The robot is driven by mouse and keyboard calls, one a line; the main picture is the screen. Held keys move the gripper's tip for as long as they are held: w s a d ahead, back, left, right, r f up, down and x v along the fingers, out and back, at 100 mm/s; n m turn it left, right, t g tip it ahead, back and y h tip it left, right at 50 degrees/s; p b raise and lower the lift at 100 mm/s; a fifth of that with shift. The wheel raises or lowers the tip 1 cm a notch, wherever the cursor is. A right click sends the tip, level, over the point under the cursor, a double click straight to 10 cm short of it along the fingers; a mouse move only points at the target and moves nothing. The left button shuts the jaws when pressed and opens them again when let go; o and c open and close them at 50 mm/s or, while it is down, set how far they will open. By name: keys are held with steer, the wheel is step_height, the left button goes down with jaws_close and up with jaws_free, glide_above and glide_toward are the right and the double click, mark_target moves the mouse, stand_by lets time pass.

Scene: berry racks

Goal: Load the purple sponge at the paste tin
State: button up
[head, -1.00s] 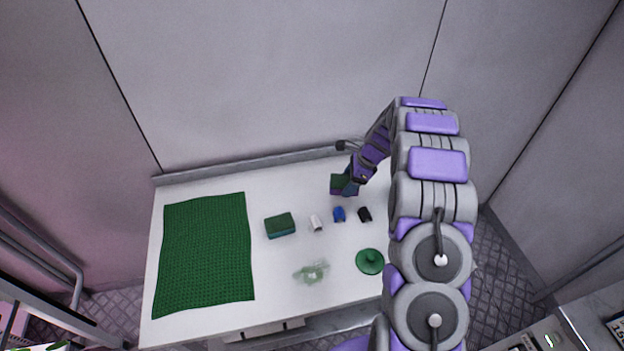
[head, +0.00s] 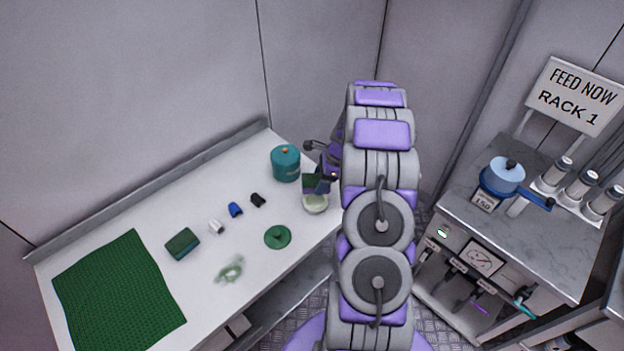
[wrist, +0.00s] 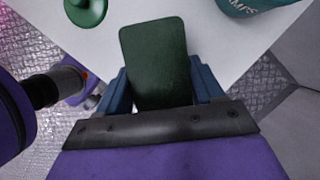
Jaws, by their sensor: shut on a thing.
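My gripper (head: 326,178) is shut on the purple sponge (head: 309,188), which has a dark green pad on top. In the wrist view the green pad (wrist: 153,62) sits between the fingers, and its purple side is hidden. A small round tin (head: 315,206) with pale contents, seemingly the paste tin, stands near the table's right edge. The sponge is over or just behind the tin in the head view; I cannot tell whether they touch. The tin is hidden in the wrist view.
A teal canister (head: 286,166) stands behind the tin. A counter (head: 560,240) stands at right.

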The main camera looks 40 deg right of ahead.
mark_target(315, 200)
steer(key=shift+f+b, duration=2.45)
steer(key=shift+f, duration=0.45)
steer(key=shift+f, duration=0.4)
steer(key=shift+a+f+p, duration=0.1)
steer(key=shift+p, duration=0.55)
stand_by(1.0)
steer(key=shift+r+p, duration=2.85)
steer(key=shift+r, duration=0.75)
